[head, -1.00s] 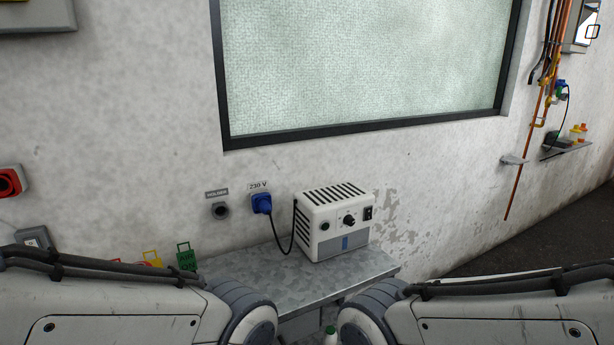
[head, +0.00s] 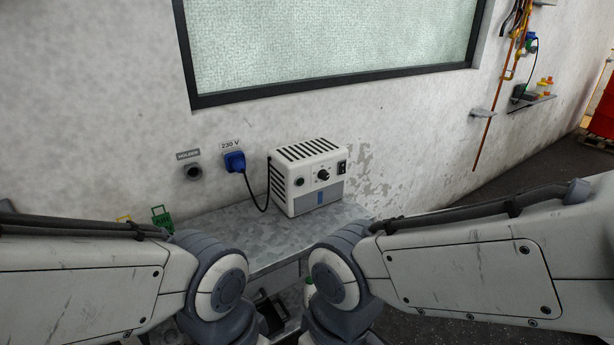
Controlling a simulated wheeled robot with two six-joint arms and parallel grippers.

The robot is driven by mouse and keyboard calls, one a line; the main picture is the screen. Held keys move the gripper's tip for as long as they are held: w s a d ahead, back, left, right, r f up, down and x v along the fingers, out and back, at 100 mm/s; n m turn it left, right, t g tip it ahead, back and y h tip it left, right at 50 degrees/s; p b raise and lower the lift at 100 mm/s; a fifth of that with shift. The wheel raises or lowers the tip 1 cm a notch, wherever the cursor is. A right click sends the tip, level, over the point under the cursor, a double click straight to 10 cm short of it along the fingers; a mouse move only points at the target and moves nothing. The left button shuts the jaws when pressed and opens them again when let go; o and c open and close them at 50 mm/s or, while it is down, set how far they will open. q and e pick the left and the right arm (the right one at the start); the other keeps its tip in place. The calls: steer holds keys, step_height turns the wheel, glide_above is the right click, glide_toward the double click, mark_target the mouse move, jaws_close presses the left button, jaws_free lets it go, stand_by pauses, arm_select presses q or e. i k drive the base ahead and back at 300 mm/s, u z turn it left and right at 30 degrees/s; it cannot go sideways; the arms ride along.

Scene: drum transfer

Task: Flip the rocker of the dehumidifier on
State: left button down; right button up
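The dehumidifier (head: 306,176) is a white box with dark vent slots on top, standing on a grey metal shelf (head: 235,232) against the wall. Its front faces me and to the right, with a round black knob (head: 323,174) in the middle and a small black rocker (head: 342,168) at the upper right. Which way the rocker is tipped is too small to tell. A black cable runs from its left side to a blue plug in the 230 V socket (head: 234,162). Both my arms reach in at the bottom, in front of the shelf. Neither gripper's fingers can be seen.
A green tag (head: 161,217) hangs at the shelf's left end. A copper pipe (head: 497,100) and a small wall shelf (head: 527,102) are at right. A red drum (head: 604,105) stands at the far right.

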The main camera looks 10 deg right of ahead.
mark_target(343, 165)
steer(key=k, duration=0.65)
steer(key=z, duration=0.45)
steer(key=i, duration=1.6)
steer(key=u, duration=0.15)
